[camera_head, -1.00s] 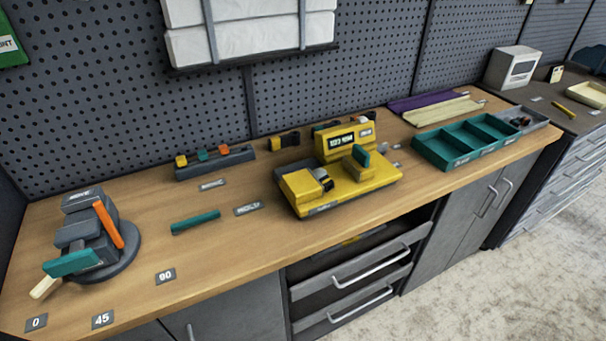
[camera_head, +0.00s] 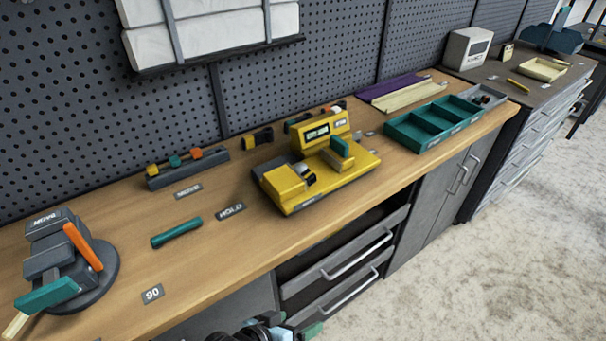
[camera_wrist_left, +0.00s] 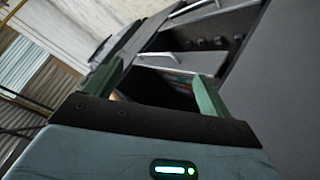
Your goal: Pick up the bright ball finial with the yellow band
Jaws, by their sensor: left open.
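I cannot make out a bright ball finial with a yellow band in either view. Small dark items lie in a grey tray (camera_head: 497,92) at the right end of the bench, too small to tell apart. The tip of my left gripper (camera_head: 294,328) shows at the bottom edge of the head view, in front of the drawers and below the bench top. In the left wrist view its two green fingers (camera_wrist_left: 156,85) are spread apart, with no object seen held between them. My right gripper is not in view.
The wooden bench (camera_head: 225,260) carries a yellow machine (camera_head: 318,180), a teal compartment tray (camera_head: 405,135), a dark vise-like fixture (camera_head: 40,262) and a block with coloured pegs (camera_head: 188,167). Drawers (camera_head: 350,260) are under its front edge. Floor at right is clear.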

